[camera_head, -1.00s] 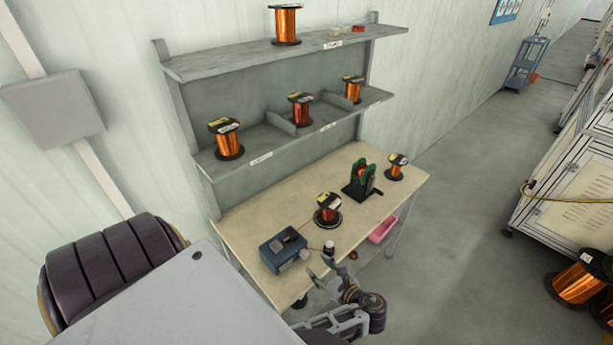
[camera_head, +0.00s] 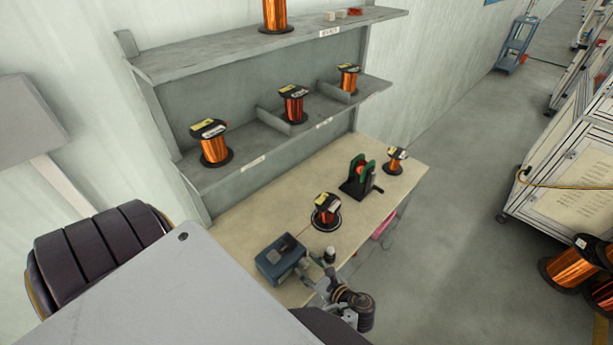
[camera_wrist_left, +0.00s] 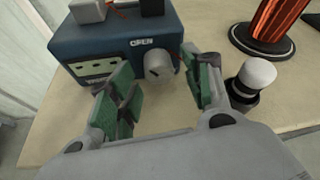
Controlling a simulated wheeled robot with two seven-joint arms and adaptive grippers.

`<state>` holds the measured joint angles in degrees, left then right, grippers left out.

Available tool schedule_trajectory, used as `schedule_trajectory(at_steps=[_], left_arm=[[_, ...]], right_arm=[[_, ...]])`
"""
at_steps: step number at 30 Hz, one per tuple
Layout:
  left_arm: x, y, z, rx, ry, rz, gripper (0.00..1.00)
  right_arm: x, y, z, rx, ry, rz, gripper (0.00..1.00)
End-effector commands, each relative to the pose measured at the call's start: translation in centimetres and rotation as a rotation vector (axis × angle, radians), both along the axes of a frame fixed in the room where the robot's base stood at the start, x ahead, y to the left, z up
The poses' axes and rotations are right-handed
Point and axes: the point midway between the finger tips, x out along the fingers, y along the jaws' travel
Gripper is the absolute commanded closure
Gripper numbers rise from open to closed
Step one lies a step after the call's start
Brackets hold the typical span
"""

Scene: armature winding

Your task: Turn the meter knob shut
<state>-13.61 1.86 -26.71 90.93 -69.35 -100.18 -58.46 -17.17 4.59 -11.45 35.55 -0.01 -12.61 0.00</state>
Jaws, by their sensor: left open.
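The meter (camera_head: 280,261) is a dark blue box at the near end of the workbench. In the left wrist view, its front (camera_wrist_left: 90,50) carries the word OPEN, a pale display panel and a round light-grey knob (camera_wrist_left: 158,65) with a pointer mark. My left gripper (camera_wrist_left: 165,92) is open, its green-padded fingers on either side of the knob and slightly short of it; I see no clear contact. In the head view the left gripper (camera_head: 314,274) is at the meter's right side, and the knob is hard to make out there. My right gripper is not in view.
A small dark bottle with a white cap (camera_wrist_left: 257,75) stands close beside the right finger. A copper wire spool (camera_head: 325,212) and a green winder (camera_head: 359,178) stand farther along the bench (camera_head: 262,207). Shelves with several spools rise behind it.

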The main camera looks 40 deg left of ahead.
Motion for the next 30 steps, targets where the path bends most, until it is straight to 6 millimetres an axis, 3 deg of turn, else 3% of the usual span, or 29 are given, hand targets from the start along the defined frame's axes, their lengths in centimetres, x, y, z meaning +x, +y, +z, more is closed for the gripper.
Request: schedule_trajectory(at_steps=[7, 16, 26, 30], left_arm=[[-0.5, -0.2, -0.3, 0.0, 0.0, 0.001, 0.5], [-0.5, -0.2, -0.3, 0.0, 0.0, 0.001, 0.5], [-0.5, -0.2, -0.3, 0.0, 0.0, 0.0, 0.93], [-0.5, -0.2, -0.3, 0.0, 0.002, 0.0, 0.95]], right_arm=[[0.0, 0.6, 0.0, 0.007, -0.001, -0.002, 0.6], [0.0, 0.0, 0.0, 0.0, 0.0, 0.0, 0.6], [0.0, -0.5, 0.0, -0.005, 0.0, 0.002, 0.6], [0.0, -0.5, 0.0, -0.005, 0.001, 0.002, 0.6]])
